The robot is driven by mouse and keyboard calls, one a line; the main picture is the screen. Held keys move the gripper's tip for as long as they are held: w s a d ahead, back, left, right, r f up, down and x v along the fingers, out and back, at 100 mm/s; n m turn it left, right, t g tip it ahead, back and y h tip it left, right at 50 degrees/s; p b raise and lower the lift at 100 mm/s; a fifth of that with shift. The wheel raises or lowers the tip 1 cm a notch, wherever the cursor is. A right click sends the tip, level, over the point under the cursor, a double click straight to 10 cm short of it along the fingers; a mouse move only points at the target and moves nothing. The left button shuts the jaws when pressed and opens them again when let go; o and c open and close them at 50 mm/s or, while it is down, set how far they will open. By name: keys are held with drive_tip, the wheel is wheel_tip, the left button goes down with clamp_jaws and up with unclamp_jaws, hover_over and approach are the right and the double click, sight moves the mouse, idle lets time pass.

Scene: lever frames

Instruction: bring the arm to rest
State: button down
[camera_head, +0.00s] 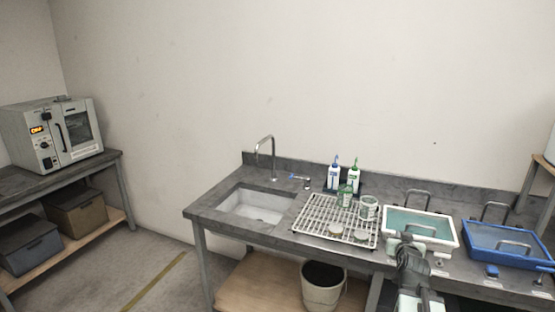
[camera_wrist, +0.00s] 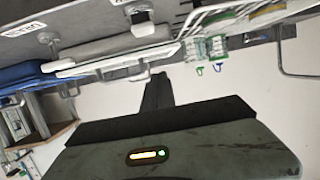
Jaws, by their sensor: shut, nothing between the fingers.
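My gripper (camera_head: 406,240) is at the lower right of the head view, in front of the white-rimmed tray (camera_head: 443,243) with greenish contents. It overlaps the tray's near left edge in the picture; I cannot tell whether it touches. In the wrist view my gripper (camera_wrist: 158,82) shows as dark fingers pressed together, with nothing between them. The wrist view is upside down, with the counter along its top and pale wall below.
A blue tray (camera_head: 511,262) stands right of the white one. Left are a wire rack (camera_head: 318,217) with jars, two bottles (camera_head: 354,176), a sink (camera_head: 254,206) and a tap (camera_head: 266,140). A bucket (camera_head: 322,297) is below. An oven (camera_head: 54,134) stands far left. Open floor lies between the benches.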

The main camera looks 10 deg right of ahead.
drive_tip(key=w+a+f+n+g+y+p, duration=0.1)
drive_tip(key=a+f+n+g+y, duration=0.15)
drive_tip(key=a, duration=1.25)
drive_tip(key=w+a+f+n+g+y+p, duration=0.1)
drive_tip(key=a+f+n+g+y+p, duration=0.2)
drive_tip(key=a, duration=1.1)
drive_tip(key=s+a+f+g, duration=0.1)
drive_tip(key=s+f+g, duration=0.1)
drive_tip(key=s, duration=0.4)
drive_tip(key=s+a+f+g, duration=0.1)
drive_tip(key=s+f+g, duration=0.2)
drive_tip(key=s, duration=0.2)
drive_tip(key=s+a+f+g+b, duration=0.1)
drive_tip(key=s+f+g, duration=0.1)
drive_tip(key=s, duration=0.4)
drive_tip(key=shift+s+a+f+m+g, duration=0.2)
drive_tip(key=shift+s+f+m+g, duration=0.15)
drive_tip(key=shift+m+g, duration=0.1)
